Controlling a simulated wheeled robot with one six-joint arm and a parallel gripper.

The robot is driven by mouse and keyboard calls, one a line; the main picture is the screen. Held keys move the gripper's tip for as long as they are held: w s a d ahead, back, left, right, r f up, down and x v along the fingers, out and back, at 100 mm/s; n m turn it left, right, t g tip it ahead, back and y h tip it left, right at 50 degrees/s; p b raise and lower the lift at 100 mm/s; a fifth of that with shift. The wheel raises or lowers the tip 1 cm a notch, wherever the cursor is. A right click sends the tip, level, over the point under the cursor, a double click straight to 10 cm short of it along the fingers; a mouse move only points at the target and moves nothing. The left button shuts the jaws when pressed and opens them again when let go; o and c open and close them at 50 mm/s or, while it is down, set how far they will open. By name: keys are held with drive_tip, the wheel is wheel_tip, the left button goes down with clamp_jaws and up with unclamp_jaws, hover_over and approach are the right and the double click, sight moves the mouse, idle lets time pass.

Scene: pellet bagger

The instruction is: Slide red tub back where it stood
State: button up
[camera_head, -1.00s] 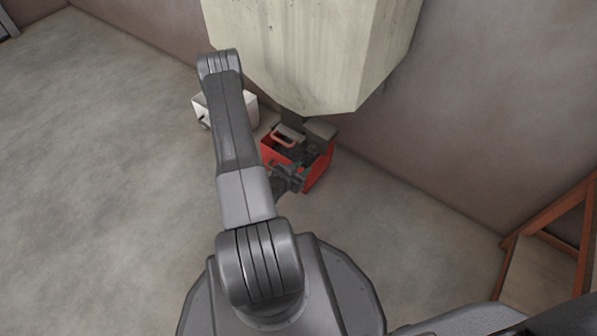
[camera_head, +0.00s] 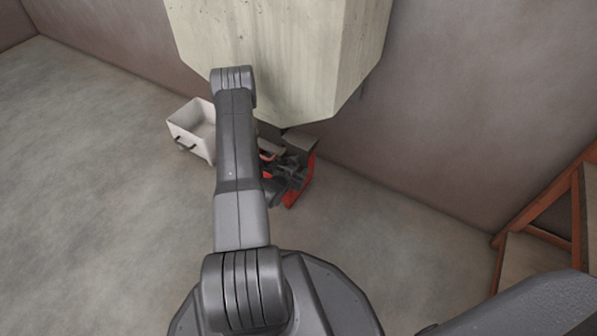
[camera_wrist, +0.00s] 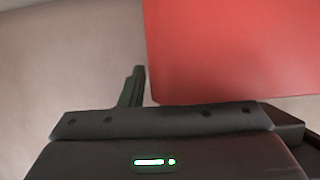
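The red tub (camera_head: 297,192) stands on the floor below the pale hopper. In the head view my arm and gripper cover much of it, and only its right side shows clearly. My gripper (camera_head: 285,172) is at the tub's near side, against or just over its wall. In the wrist view a plain red face of the tub (camera_wrist: 235,50) fills the upper right, close above the gripper body. One dark finger (camera_wrist: 133,86) shows left of that face. The other finger is hidden, so I cannot tell whether the gripper is closed on the wall.
The pale hopper (camera_head: 285,60) hangs low over the tub. A white tub (camera_head: 184,122) with a dark handle stands on the floor to the left. A wall runs behind. An orange-brown frame (camera_head: 548,195) stands at the right. The floor at the left is clear.

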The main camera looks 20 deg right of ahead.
drive_tip(key=shift+c, duration=0.2)
clamp_jaws()
idle(1.1)
